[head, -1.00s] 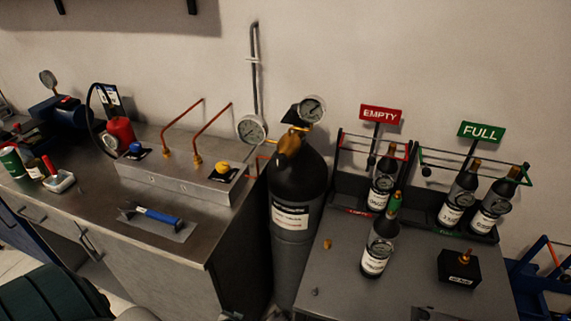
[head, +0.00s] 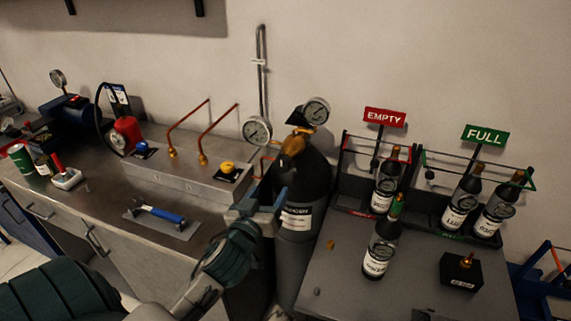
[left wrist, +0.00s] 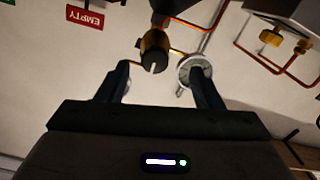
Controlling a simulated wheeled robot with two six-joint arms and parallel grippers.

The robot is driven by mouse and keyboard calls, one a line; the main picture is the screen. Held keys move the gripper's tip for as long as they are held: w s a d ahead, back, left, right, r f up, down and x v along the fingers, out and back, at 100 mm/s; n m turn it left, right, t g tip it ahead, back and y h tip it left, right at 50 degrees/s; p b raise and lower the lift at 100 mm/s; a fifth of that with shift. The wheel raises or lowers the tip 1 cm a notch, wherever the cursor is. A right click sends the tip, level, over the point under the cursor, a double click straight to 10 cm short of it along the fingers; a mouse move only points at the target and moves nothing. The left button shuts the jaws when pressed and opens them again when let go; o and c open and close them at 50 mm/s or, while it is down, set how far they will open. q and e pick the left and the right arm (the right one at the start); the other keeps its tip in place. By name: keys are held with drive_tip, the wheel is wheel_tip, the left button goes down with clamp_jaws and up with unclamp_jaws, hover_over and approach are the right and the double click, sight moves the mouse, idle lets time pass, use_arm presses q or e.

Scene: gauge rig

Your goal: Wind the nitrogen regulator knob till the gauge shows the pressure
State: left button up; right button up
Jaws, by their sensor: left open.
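The brass regulator (head: 292,145) sits on top of the black gas cylinder (head: 310,180), with a round gauge on either side, one at left (head: 257,131) and one at upper right (head: 316,111). The dial readings are too small to tell. My left gripper (head: 262,202) is open and empty in front of the cylinder, below the regulator. In the left wrist view a brass and black knob-like part (left wrist: 154,48) shows beyond the gap between the open fingers, apart from them. A gauge (left wrist: 196,68) is partly behind one finger. My right gripper is not in view.
A metal box with blue (head: 142,147) and yellow (head: 227,167) knobs and copper pipes stands left on the bench. A blue-handled tool (head: 160,213) lies before it. At right, dark bottles (head: 380,250) stand on a grey table near EMPTY (head: 384,117) and FULL (head: 485,135) signs.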

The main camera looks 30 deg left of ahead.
sight(282, 167)
use_arm(q)
drive_tip(key=w+p, duration=0.1)
drive_tip(key=w, duration=0.2)
drive_tip(key=w+a+r+p, duration=0.1)
drive_tip(key=w, duration=0.2)
drive_tip(key=w+a+r+p, duration=0.1)
drive_tip(key=w, duration=0.2)
drive_tip(key=shift+w+p, duration=0.1)
drive_tip(key=shift+p, duration=0.25)
drive_tip(key=shift+w+a+f+t, duration=0.1)
drive_tip(key=shift+w+t, duration=0.2)
drive_tip(key=shift+w, duration=0.15)
drive_tip(key=c, duration=1)
